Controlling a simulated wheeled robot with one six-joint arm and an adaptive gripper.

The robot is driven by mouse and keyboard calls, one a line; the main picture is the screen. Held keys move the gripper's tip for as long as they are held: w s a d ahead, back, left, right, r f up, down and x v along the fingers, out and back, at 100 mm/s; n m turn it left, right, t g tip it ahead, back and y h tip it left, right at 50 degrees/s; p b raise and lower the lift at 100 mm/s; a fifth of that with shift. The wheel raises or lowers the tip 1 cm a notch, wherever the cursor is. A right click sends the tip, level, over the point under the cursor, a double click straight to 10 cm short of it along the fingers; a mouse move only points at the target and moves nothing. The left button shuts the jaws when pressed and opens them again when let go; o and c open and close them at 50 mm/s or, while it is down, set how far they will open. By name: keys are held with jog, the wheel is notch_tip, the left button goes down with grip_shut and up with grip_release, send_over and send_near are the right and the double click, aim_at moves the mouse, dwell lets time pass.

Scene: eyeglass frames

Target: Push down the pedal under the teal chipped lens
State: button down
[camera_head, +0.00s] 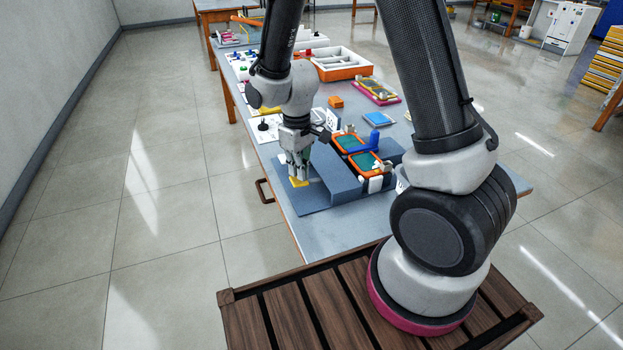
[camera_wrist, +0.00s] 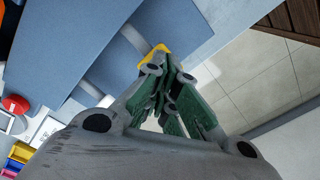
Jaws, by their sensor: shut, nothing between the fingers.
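My gripper (camera_head: 299,170) points down, shut and empty, with its tips at a yellow pedal (camera_head: 298,183) on the grey-blue base. In the wrist view the yellow pedal (camera_wrist: 152,53) shows just beyond the fingertips of my gripper (camera_wrist: 160,66); I cannot tell for sure whether they touch or how far the pedal is down. An orange frame with teal lenses (camera_head: 365,160) rests on the blue-grey stand (camera_head: 336,176), right of my gripper. The chip in a lens is too small to make out.
A blue piece (camera_head: 364,143) stands beside the frame. A small orange block (camera_head: 335,102), a light blue square (camera_head: 378,119) and an orange-sided tray (camera_head: 340,73) lie farther back on the table. A dark handle (camera_head: 263,191) sticks out at the table's left edge.

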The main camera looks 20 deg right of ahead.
jog(key=shift+f, duration=1.75)
dwell(2.6)
jog(key=shift+r, duration=2.55)
jog(key=s+d+r+m+t, duration=0.1)
jog(key=s+d+r+m, duration=0.1)
jog(key=s+d+r, duration=0.3)
jog(key=s+d+r+m+t, duration=0.2)
jog(key=s+d+r, duration=0.3)
jog(key=r, duration=0.6)
jog(key=s+d+r+m+t, duration=0.1)
jog(key=s+d+r, duration=0.3)
jog(key=s+r, duration=0.5)
jog(key=shift+d+m, duration=0.4)
jog(key=shift+m, duration=0.1)
